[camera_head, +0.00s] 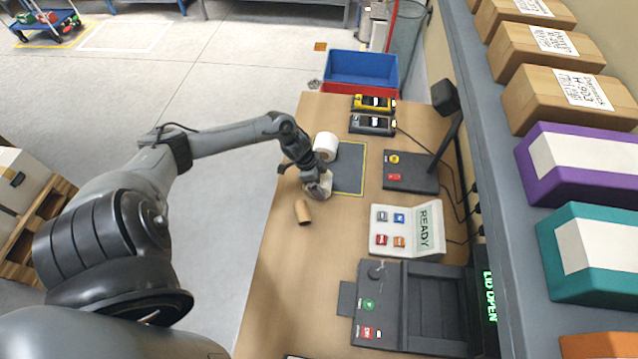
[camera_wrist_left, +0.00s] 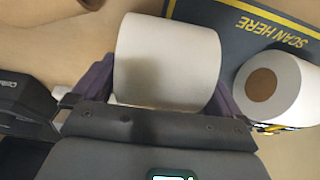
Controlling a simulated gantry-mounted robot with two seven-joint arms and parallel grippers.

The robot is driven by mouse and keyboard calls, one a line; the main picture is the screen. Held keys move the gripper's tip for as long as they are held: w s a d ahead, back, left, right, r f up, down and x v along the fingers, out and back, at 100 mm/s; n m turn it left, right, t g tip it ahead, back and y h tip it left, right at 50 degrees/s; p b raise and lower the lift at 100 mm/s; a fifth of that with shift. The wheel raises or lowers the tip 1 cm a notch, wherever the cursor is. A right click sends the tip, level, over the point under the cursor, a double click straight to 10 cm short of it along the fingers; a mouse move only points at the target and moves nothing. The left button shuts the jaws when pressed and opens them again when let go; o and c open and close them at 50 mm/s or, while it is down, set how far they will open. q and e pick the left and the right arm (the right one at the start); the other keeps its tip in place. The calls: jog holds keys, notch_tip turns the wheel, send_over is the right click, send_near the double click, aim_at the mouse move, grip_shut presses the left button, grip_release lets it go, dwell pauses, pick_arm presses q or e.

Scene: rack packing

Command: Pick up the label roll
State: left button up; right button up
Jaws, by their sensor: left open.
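Two white rolls are on the brown workbench (camera_head: 280,262). One white roll (camera_wrist_left: 167,62) lies between the purple fingers of my left gripper (camera_head: 319,186), which is open around it. In the head view this roll (camera_head: 325,188) is partly hidden by the gripper. The other white roll (camera_head: 325,147) is at the corner of the dark scan mat (camera_head: 350,168). In the left wrist view this second roll (camera_wrist_left: 290,92) is just right of the gripper and shows a brown core. I cannot tell whether the fingers touch the first roll. My right gripper is not in view.
Handheld devices (camera_head: 372,125), a button panel with a READY sign (camera_head: 405,228) and a dark machine (camera_head: 410,300) stand on the bench. Blue (camera_head: 362,68) and red bins are at the far end. A shelf of boxes runs along the right.

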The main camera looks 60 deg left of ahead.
pick_arm(q)
jog(key=c, duration=1.1)
